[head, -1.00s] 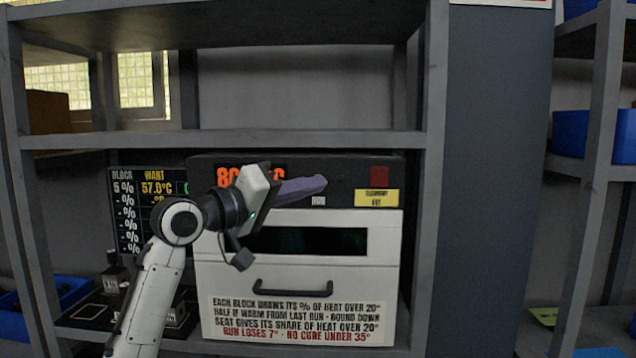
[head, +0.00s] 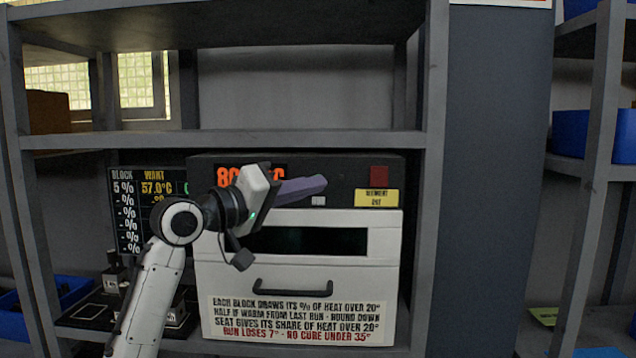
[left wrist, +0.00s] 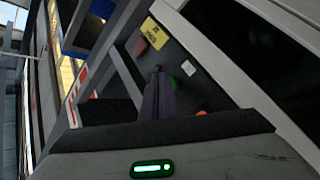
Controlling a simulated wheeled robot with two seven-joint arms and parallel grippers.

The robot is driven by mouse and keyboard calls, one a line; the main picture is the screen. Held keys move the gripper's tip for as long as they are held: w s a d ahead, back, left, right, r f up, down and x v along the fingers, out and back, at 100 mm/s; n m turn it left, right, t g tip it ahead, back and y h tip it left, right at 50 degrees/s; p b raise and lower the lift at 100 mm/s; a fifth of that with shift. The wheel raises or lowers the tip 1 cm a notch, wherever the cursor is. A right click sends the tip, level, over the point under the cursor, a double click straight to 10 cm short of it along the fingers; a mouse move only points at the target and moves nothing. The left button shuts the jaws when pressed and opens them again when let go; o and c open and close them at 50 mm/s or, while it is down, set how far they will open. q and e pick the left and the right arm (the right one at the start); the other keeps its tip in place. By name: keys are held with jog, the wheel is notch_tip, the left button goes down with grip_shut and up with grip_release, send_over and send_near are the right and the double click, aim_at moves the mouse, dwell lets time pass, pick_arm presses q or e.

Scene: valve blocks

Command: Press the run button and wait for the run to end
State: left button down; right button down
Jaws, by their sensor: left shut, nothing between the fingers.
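The oven (head: 230,270) stands on the shelf with its door shut and a dark window. Its top panel has orange digits (head: 228,175), partly hidden by my gripper. My left gripper (head: 323,183) is shut and empty, with its purple-grey fingers pointing right across the panel. In the left wrist view the fingers (left wrist: 157,72) end at the panel, and a green round button (left wrist: 174,84) shows just beside them, partly hidden. I cannot tell whether the tips touch it. The head view does not show this button. My right gripper is not in view.
The panel also has a red square (head: 379,176), a yellow label (head: 376,198) and a small white tag (head: 318,201). A block board (head: 127,215) with "5 %" and "57.0°C" stands left of the oven. Shelf posts (head: 433,120) flank it; blue bins (head: 625,137) are at right.

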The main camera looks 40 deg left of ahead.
pick_arm(q)
jog(key=shift+w+a, duration=0.1)
dwell(0.4)
jog(key=shift+w+a+p, duration=0.15)
jog(key=shift+w+p, duration=0.15)
jog(key=shift+p, duration=0.05)
jog(key=shift+s, duration=0.1)
jog(key=shift+s+d, duration=0.25)
jog(key=shift+s, duration=0.05)
dwell(0.3)
jog(key=s+d, duration=0.2)
jog(key=s, duration=0.1)
jog(key=s+d, duration=0.1)
jog(key=s, duration=0.1)
dwell(0.4)
dwell(0.4)
